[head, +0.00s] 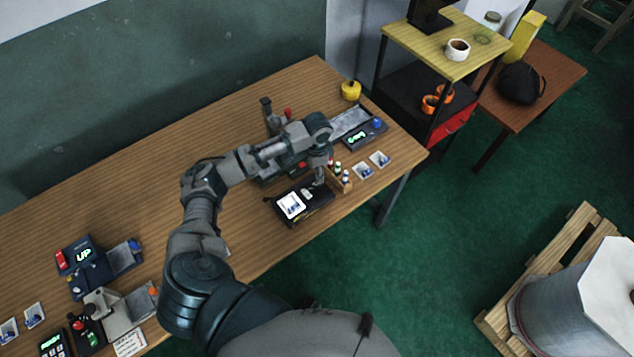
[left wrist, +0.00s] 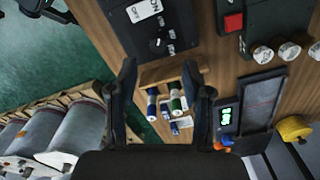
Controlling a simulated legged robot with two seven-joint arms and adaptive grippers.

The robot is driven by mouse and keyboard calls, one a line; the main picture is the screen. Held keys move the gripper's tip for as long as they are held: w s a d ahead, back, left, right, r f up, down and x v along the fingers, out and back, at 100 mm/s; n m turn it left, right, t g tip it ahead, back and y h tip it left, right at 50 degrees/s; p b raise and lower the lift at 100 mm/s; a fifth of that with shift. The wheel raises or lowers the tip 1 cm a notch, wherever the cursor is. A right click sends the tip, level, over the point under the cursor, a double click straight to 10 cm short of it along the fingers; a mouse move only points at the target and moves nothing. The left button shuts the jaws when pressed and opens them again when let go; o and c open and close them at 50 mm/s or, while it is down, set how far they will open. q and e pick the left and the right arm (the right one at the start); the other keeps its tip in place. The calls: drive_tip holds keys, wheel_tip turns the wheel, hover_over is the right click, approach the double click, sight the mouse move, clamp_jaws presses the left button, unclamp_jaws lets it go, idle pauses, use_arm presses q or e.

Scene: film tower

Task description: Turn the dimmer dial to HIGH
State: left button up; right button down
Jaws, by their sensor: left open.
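The black dimmer box (head: 317,213) sits near the table's front edge, with a lit white panel (head: 291,205) on top. In the left wrist view the box (left wrist: 182,12) is at the top, and its lit panel (left wrist: 144,10) reads ON. A small dark dial (left wrist: 156,44) with a white mark is beside small labels, too small to read surely. My left gripper (head: 319,182) is pointing down at the box's right end, beside the wooden rack. In the left wrist view its fingers (left wrist: 163,78) are spread and empty, apart from the dial. My right gripper is not in view.
A wooden rack (head: 347,186) with small bottles stands right beside the box. Photo cards (head: 362,171) and a device with a green display (head: 357,139) lie further right. More devices (head: 85,265) stand at the table's left end. The table's middle left is clear.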

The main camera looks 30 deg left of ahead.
sight(318, 186)
use_arm(q)
drive_tip(key=f, duration=0.6)
drive_tip(key=shift+d+f, duration=0.1)
drive_tip(key=shift+d, duration=0.15)
drive_tip(key=shift+a+f, duration=0.1)
drive_tip(key=shift+f, duration=0.35)
drive_tip(key=shift+a, duration=0.1)
clamp_jaws()
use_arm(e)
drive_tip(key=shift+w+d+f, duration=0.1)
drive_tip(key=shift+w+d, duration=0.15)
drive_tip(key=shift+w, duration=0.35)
